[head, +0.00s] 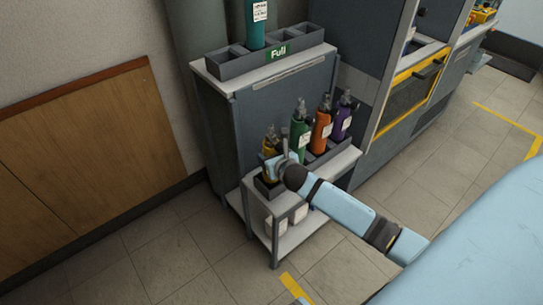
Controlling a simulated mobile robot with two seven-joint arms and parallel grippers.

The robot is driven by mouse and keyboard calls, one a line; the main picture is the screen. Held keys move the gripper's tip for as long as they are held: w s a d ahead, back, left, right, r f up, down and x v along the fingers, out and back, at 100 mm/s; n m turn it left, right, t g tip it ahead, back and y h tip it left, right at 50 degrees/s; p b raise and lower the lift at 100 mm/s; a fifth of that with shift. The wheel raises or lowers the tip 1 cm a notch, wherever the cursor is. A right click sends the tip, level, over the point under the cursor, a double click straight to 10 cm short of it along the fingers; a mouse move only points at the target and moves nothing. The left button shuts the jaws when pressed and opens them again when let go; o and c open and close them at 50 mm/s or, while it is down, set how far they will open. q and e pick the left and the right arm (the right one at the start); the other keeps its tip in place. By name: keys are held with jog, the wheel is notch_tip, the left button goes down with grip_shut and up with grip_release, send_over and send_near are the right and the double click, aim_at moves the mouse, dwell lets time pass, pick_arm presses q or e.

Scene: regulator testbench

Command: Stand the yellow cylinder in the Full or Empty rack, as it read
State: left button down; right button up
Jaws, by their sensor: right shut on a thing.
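The yellow cylinder (269,142) stands at the left end of the lower rack (266,189), partly hidden by my right gripper. My right gripper (275,162) is shut on the yellow cylinder; the fingertips are small and hard to make out. The Full rack (240,66), with a green "Full" label, sits on top of the grey cabinet and holds a teal cylinder (257,25); other slots in it look empty. No Empty label can be read in this view. My left gripper is not in view.
Green (300,137), orange (321,130) and purple (343,118) cylinders stand in the lower rack, to the right of the yellow one. White containers (276,235) sit on the shelf below. A yellow-framed machine (412,85) stands to the right. The floor at left is clear.

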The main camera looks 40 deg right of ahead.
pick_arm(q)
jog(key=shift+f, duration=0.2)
pick_arm(e)
jog(key=shift+f, duration=0.4)
jog(key=o, duration=1.2)
jog(key=shift+f, duration=0.15)
pick_arm(q)
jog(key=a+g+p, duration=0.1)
jog(key=p, duration=0.2)
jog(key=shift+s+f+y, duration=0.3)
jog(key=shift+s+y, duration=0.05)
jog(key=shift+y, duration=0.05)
pick_arm(e)
jog(key=v, duration=1.4)
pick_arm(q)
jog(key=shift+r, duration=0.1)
